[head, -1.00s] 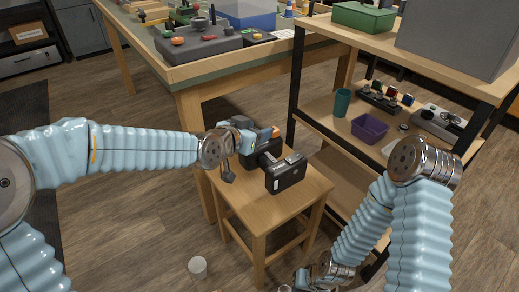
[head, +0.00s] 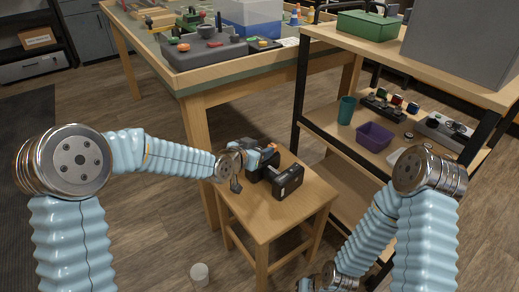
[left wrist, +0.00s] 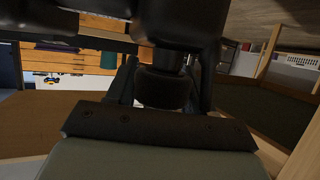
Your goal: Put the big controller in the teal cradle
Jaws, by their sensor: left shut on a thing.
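The big controller (head: 287,182) appears to be the black, bulky thing with several blocky parts on the wooden stool (head: 262,225). My left gripper (head: 255,160) is at its far left part, shut on it. The fingertips are mostly hidden in the head view. In the left wrist view a dark rounded part (left wrist: 163,88) sits between the fingers, under a larger dark body. I cannot tell whether it touches the stool. I cannot make out a teal cradle; a teal cup (head: 346,110) stands on the shelf. My right gripper (head: 305,284) is barely in view at the bottom edge.
A purple bin (head: 374,136) and a rack of small coloured items (head: 385,107) stand on the shelf to the right. The workbench (head: 190,84) behind holds a grey control box (head: 205,50).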

